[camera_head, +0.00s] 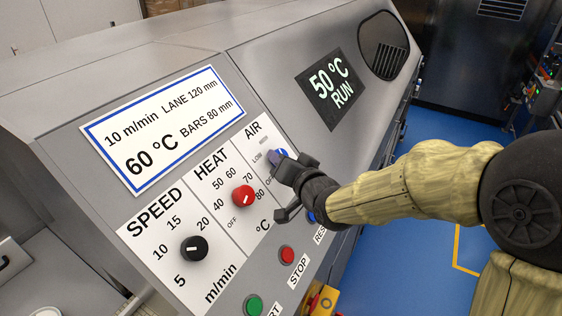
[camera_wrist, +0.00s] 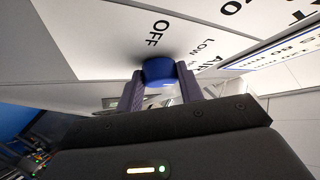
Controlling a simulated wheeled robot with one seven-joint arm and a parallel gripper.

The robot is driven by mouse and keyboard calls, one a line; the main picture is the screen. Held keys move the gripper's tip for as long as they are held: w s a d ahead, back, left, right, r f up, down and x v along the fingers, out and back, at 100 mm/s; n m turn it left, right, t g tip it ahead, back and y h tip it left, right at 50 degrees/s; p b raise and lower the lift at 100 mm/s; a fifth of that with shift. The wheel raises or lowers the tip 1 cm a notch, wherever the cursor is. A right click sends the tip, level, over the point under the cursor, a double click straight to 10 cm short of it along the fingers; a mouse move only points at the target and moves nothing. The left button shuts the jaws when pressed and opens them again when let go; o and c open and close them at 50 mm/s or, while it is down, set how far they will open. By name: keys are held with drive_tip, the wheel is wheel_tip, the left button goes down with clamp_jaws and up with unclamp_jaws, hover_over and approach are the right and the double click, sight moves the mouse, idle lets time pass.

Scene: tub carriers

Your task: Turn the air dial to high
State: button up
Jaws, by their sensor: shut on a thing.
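The blue air dial (camera_head: 276,157) is on the white AIR panel, at the right end of the row of dials on the machine's sloped front. My gripper (camera_head: 284,163) is shut on it, with my arm coming in from the right. In the wrist view the dial (camera_wrist: 159,72) sits between the two dark fingers of my gripper (camera_wrist: 160,88). The words OFF and LOW show on the panel beside it. The HIGH mark and the dial's exact pointer direction are hard to make out.
Left of the air dial are the red heat dial (camera_head: 243,196) and the black speed dial (camera_head: 194,248). A red STOP button (camera_head: 287,254) and a green button (camera_head: 253,305) lie below. A display (camera_head: 333,88) reads 50 °C RUN. Blue floor (camera_head: 420,255) lies to the right.

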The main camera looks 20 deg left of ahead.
drive_tip(key=shift+d+f, duration=0.1)
drive_tip(key=shift+f, duration=0.05)
drive_tip(key=o, duration=1)
drive_tip(key=shift+d, duration=0.1)
drive_tip(key=shift+s, duration=0.1)
drive_tip(key=shift+s+d+r+b, duration=0.3)
drive_tip(key=shift+s+d, duration=0.05)
drive_tip(key=shift+d, duration=0.15)
drive_tip(key=b+v, duration=0.2)
drive_tip(key=v, duration=1.3)
drive_tip(key=shift+s+d+r, duration=0.15)
drive_tip(key=shift+s+d, duration=0.05)
drive_tip(key=shift+d, duration=0.15)
